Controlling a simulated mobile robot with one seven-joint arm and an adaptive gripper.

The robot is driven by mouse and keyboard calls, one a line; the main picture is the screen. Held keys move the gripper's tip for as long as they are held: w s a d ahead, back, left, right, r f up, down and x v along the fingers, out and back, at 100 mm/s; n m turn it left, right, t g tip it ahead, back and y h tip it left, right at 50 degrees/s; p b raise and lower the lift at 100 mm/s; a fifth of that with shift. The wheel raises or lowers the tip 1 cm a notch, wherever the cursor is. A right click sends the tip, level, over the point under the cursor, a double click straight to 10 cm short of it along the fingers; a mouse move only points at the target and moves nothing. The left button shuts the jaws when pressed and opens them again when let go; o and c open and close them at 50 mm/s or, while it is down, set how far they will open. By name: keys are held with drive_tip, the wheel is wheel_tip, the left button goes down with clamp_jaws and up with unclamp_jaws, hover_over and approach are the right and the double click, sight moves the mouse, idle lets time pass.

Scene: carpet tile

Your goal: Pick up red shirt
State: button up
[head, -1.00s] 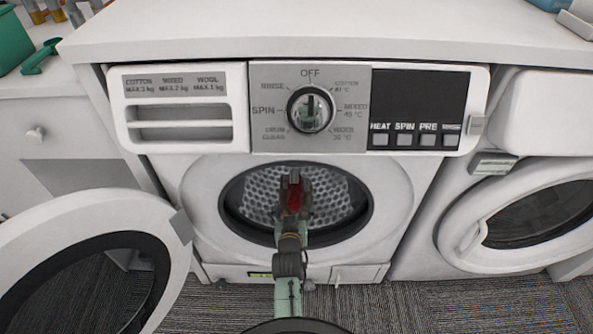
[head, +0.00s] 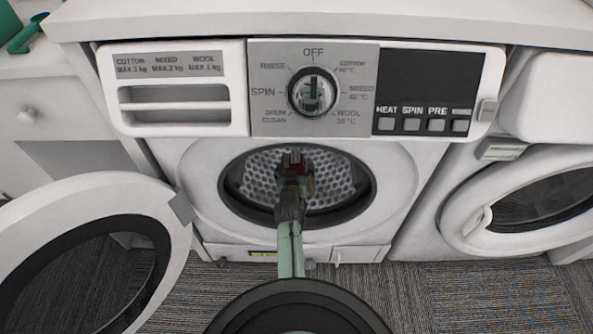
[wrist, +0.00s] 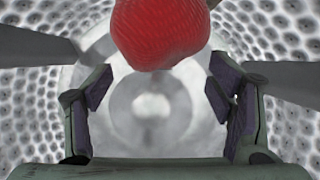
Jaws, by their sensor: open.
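The red shirt (wrist: 162,32) shows as a rounded red bundle at the top of the wrist view, inside the washing machine drum. My gripper is inside the drum opening. In the wrist view its two fingers (wrist: 162,90) are spread apart with a gap between them. The shirt lies centred between the fingers sideways but higher in the picture. I cannot tell if it touches them.
The metal drum (head: 258,178) surrounds my gripper closely. The round washer door (head: 60,205) stands open at the left. A control panel with a dial (head: 312,92) is above the opening. Another machine's closed door (head: 462,217) is at the right. Carpet (head: 440,300) lies in front.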

drive_tip(key=shift+w+d+f, duration=0.1)
drive_tip(key=shift+w+f, duration=0.15)
drive_tip(key=shift+w, duration=0.45)
drive_tip(key=shift+c, duration=0.4)
drive_tip(key=c, duration=1.2)
drive_tip(key=shift+c, duration=0.4)
drive_tip(key=shift+r, duration=0.2)
